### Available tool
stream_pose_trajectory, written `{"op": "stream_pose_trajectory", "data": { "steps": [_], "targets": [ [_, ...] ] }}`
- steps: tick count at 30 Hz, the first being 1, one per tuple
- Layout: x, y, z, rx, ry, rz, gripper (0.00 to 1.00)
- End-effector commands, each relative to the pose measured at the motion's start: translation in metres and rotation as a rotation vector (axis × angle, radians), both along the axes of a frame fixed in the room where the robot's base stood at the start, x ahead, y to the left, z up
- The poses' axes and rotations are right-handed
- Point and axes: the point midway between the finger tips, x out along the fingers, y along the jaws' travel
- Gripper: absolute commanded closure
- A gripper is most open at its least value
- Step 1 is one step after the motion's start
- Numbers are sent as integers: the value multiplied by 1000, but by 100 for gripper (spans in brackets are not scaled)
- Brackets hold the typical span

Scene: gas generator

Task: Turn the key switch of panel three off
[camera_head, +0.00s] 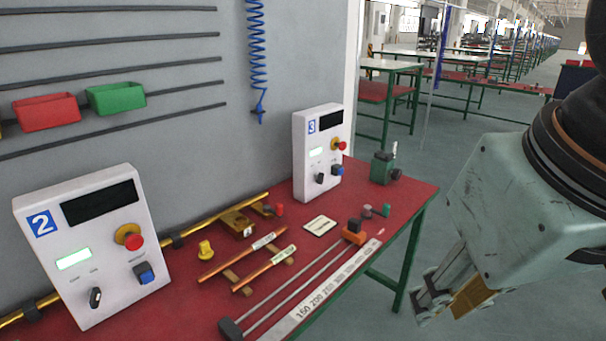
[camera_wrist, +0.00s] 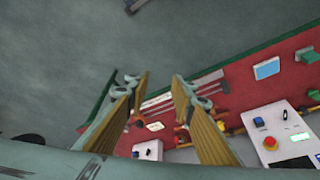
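Panel three (camera_head: 318,152) is a white upright box with a blue "3", standing at the back of the red table against the grey wall. Its small black key switch (camera_head: 320,178) is low on the front, left of a blue knob (camera_head: 338,170) and below a red button (camera_head: 341,146). The switch's exact angle is too small to tell. A small green-white display (camera_head: 316,151) is lit. My gripper (camera_head: 436,300) hangs at the lower right, apart from the panel and beyond the table's right edge. In the wrist view its two fingers (camera_wrist: 160,84) are apart with nothing between them.
Panel two (camera_head: 92,235) stands nearer at the left. Rods, a ruler (camera_head: 322,288), a yellow knob (camera_head: 205,250) and a green block (camera_head: 382,168) lie or stand on the table (camera_head: 395,205). Open floor lies right of the table.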

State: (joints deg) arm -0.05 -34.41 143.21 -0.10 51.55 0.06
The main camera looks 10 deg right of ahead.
Motion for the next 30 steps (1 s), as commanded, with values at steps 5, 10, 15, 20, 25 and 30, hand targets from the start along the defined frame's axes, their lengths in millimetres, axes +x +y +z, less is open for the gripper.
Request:
{"op": "stream_pose_trajectory", "data": {
  "steps": [5,10,15,20,25,30],
  "targets": [
    [6,-2,3,-5,-5,-5,77],
    [26,-10,12,-23,-23,-17,77],
    [62,-24,26,-50,-58,-37,77],
    [103,-40,42,-81,-98,-58,77],
    [150,-56,58,-112,-145,-73,77],
    [196,-72,72,-139,-191,-82,77]
  ]
}}
